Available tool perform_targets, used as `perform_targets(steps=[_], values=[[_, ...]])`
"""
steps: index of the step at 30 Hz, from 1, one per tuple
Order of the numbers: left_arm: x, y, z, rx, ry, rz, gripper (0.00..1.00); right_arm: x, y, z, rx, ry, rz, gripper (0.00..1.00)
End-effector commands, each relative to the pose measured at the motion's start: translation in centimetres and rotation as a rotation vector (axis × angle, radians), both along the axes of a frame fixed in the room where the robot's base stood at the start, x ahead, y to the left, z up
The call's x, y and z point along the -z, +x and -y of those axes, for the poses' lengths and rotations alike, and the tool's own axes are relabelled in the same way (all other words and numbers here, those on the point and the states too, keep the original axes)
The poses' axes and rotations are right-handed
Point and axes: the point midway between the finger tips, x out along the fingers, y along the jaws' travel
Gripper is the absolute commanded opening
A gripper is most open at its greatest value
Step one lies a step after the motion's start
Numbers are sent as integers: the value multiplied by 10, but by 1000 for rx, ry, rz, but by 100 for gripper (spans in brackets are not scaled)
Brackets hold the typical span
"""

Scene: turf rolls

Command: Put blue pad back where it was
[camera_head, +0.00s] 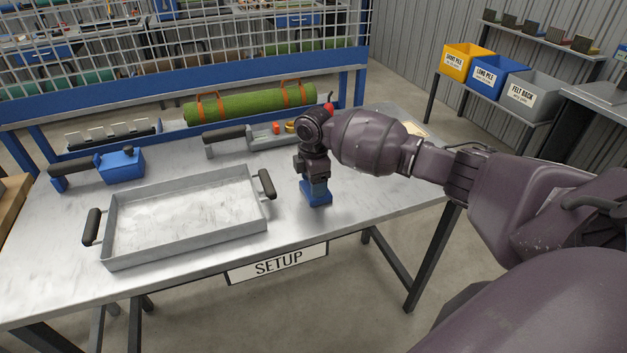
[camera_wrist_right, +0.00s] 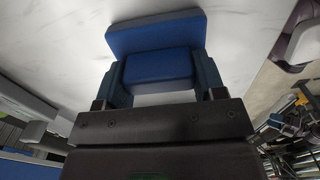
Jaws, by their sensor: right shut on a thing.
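The blue pad (camera_head: 316,195) is at the right part of the metal table, just right of the grey tray. My right gripper (camera_head: 317,178) points down and is shut on the pad's raised blue block. In the right wrist view the pad (camera_wrist_right: 155,35) shows a wide blue base with a grey underside edge, and the block sits between the two fingers of the gripper (camera_wrist_right: 160,72). Whether the base touches the tabletop or hangs just above it I cannot tell. My left gripper is in neither view.
An empty grey tray (camera_head: 187,257) with black handles fills the table's front middle. A blue tool (camera_head: 122,166) with a black handle lies at the left. A green turf roll (camera_head: 250,103) with orange straps lies behind. The tabletop (camera_head: 385,195) right of the pad is clear.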

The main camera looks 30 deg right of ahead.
Motion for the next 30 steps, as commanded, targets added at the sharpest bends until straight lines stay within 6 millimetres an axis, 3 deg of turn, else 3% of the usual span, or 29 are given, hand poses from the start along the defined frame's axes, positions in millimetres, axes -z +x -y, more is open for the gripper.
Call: perform_targets(steps=[1,6,17,30], values=[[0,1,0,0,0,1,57,2,0,0,0,0,-1,65],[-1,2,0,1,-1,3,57,1,0,0,0,0,-1,89],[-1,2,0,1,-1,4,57,-5,0,0,0,0,0,89],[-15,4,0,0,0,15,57,-82,0,0,0,-1,3,89]])
